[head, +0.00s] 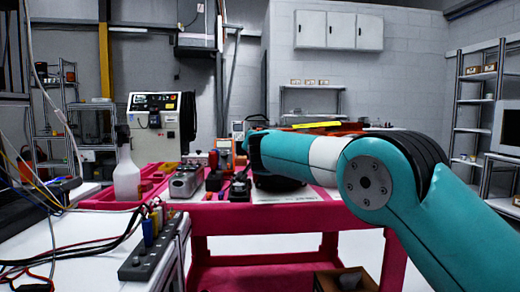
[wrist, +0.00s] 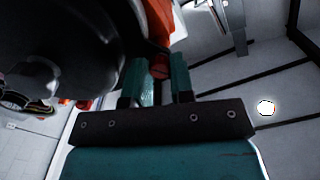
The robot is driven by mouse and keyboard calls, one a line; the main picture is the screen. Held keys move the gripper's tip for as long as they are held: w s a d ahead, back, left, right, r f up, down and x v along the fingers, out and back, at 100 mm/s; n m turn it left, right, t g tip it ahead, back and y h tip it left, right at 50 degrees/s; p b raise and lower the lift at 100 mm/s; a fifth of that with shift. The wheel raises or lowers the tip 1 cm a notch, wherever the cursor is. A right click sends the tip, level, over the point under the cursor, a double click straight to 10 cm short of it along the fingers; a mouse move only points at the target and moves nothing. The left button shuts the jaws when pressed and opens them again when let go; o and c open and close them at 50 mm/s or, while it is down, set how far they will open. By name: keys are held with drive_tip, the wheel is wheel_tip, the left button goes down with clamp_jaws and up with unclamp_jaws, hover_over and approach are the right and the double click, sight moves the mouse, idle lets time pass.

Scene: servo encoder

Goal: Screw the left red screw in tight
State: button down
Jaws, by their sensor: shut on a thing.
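In the wrist view my gripper (wrist: 157,74) has its two teal fingers closed around a small red screw (wrist: 160,67). The screw head shows between the fingertips, beside a large dark rounded body (wrist: 60,45) and below an orange part (wrist: 165,28). Another small red piece (wrist: 84,104) shows at the left, partly hidden by the dark body. I cannot tell how deep the held screw sits. In the head view my arm reaches left over the red cart, and the fingers and screw cannot be made out there.
The red cart (head: 290,216) carries a white spray bottle (head: 126,172), a grey device (head: 186,181) and other small instruments. A bench with a socket strip (head: 152,250) and loose cables stands at the front left. Shelves (head: 487,110) stand at the right.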

drive_tip(key=m+b, duration=0.8)
drive_tip(key=m, duration=1.6)
drive_tip(key=shift+f, duration=0.1)
drive_tip(key=shift+m, duration=0.4)
drive_tip(key=c, duration=1)
unclamp_jaws()
drive_tip(key=shift+o, duration=0.2)
drive_tip(key=shift+s, duration=0.1)
drive_tip(key=s+b, duration=0.5)
drive_tip(key=s, duration=1.2)
drive_tip(key=shift+s, duration=0.15)
